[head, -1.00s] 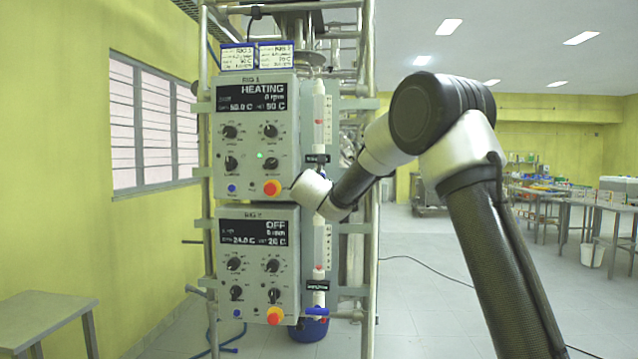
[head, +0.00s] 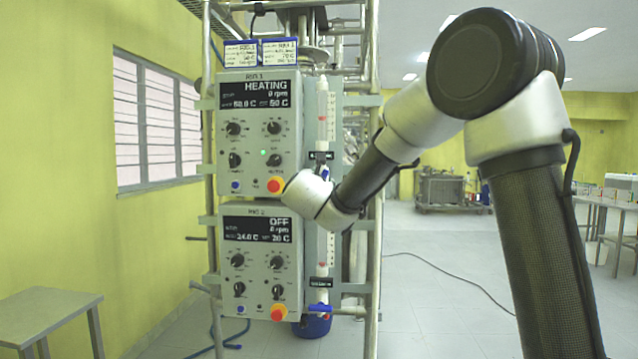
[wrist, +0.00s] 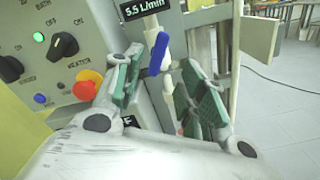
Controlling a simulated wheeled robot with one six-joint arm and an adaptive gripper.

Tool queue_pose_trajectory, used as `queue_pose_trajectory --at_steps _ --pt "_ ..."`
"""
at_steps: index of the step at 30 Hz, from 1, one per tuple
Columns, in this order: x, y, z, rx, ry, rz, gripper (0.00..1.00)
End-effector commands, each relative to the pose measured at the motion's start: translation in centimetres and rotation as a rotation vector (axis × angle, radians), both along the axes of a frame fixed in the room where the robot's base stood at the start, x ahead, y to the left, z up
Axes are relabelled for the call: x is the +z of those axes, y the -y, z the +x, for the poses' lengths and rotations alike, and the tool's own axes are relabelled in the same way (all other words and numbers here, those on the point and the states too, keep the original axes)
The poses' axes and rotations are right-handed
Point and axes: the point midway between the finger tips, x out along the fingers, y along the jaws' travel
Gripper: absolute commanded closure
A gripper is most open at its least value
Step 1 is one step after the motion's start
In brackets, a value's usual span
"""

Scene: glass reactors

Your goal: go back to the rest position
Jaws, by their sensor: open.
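My gripper (wrist: 168,72) is open in the wrist view, its green-padded fingers apart. A blue valve handle (wrist: 158,54) shows between them, beneath a "5.5 L/min" label (wrist: 143,6); I cannot tell how far off it is, but nothing looks gripped. In the head view my arm reaches from the right toward the rig, and its wrist hides the gripper. The upper control box (head: 225,183) reads HEATING, 0 rpm, with a green light. The lower control box (head: 234,302) reads OFF, 0 rpm.
A metal frame (head: 372,270) carries the boxes and a flow tube (head: 323,105). A red-orange button (wrist: 88,83) is close left of the fingers. A small table (head: 45,305) stands at left. Open floor (head: 440,325) lies right of the rig, with a cable (head: 455,283) across it.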

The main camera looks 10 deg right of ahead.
Motion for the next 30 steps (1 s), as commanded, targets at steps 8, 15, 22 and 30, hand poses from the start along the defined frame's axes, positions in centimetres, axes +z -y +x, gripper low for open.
queue_pose_trajectory --at_steps 8,15,22,30 --pt "0.0 0.0 0.0 0.0 0.0 0.0 0.59" --pt "-0.3 0.9 0.0 -0.03 -0.005 0.036 0.59" --pt "-6.6 10.0 -4.5 -0.375 -0.13 0.388 0.59" --pt "-13.6 20.9 -22.7 -0.978 -0.202 1.067 0.59"
